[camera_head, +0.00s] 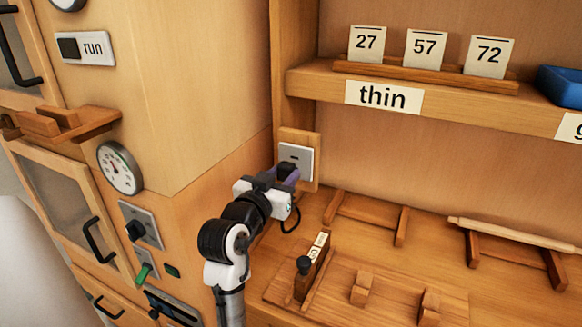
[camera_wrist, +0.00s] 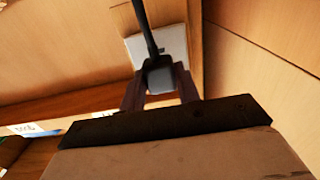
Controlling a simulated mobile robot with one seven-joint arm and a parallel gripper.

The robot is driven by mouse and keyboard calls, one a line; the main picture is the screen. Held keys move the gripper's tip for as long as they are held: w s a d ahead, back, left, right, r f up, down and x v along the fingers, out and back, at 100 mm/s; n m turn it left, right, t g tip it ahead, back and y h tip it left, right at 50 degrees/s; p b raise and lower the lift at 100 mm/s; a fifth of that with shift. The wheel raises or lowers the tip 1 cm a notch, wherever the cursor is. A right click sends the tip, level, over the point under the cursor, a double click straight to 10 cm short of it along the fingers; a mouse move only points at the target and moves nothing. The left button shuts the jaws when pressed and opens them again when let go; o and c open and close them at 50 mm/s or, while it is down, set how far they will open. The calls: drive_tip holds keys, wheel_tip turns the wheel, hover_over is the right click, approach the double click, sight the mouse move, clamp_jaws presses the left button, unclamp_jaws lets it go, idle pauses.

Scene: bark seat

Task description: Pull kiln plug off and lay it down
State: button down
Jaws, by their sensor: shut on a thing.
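The dark kiln plug (camera_head: 285,167) is at the pale wall socket (camera_head: 297,154) on the wooden post. In the wrist view the plug (camera_wrist: 159,76) is a grey-black block with a black cord (camera_wrist: 146,28) running from it, in front of the socket plate (camera_wrist: 172,43). My gripper (camera_head: 288,172) is shut on the plug, with one dark finger on each side of it in the wrist view (camera_wrist: 160,86). The cord hangs in a loop (camera_head: 293,221) below my wrist in the head view. I cannot tell how far the plug sits in the socket.
The bench below holds a wooden rack (camera_head: 367,216), a rolling pin (camera_head: 515,233) on another rack, and a board with a black-knobbed block (camera_head: 304,266). The kiln-side panel with a gauge (camera_head: 120,168) stands left. A shelf (camera_head: 440,92) with number cards juts out above right.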

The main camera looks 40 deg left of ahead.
sight(283, 176)
drive_tip(key=shift+b+v, duration=0.3)
drive_tip(key=shift+v, duration=1.35)
